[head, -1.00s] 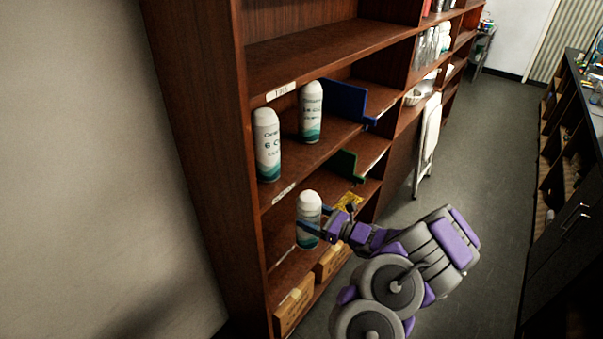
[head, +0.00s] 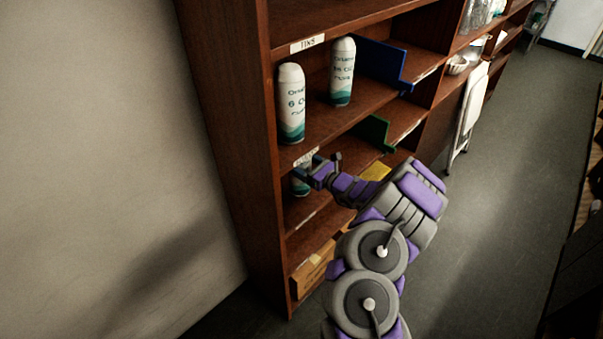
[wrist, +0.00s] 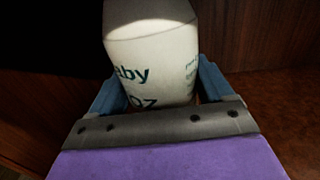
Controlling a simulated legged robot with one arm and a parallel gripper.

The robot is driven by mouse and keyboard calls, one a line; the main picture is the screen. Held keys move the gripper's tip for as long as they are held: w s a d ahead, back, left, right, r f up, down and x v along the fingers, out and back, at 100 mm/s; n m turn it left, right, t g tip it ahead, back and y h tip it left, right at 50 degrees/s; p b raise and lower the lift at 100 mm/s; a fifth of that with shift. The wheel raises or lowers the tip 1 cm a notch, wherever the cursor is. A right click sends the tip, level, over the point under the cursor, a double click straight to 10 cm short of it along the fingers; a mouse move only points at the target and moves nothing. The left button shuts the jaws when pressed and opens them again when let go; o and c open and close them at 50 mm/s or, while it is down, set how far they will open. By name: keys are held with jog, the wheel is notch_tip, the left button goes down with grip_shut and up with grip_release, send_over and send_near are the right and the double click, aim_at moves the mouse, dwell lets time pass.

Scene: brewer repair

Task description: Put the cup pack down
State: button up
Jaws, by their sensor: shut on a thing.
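The cup pack, a white cylinder with dark green print, is held between the blue fingers of my gripper in the wrist view; the pack (wrist: 152,55) fills the space between the fingertips (wrist: 158,92). In the head view my gripper (head: 309,170) reaches into the shelf bay below the upper pair of packs. Only a small part of the held pack (head: 300,184) shows there, beside and below the gripper. It looks about upright. Whether its base touches the shelf board is hidden.
Two similar white packs stand on the shelf above, one in front (head: 291,105) and one behind (head: 342,72). A blue divider (head: 381,62), a green divider (head: 374,131) and a yellow item (head: 376,171) are to the right. A cardboard box (head: 313,269) sits below.

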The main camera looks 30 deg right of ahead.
notch_tip(320, 180, down, 2)
jog(key=shift+a+f+b, duration=0.55)
jog(key=shift+a+f, duration=0.2)
jog(key=shift+a, duration=0.05)
jog(key=o, duration=1)
jog(key=shift+d, duration=0.4)
jog(key=shift+o, duration=1)
jog(key=shift+d, duration=0.3)
jog(key=a+p+v, duration=0.1)
jog(key=p+v, duration=0.1)
jog(key=v, duration=0.9)
jog(key=shift+s, duration=0.5)
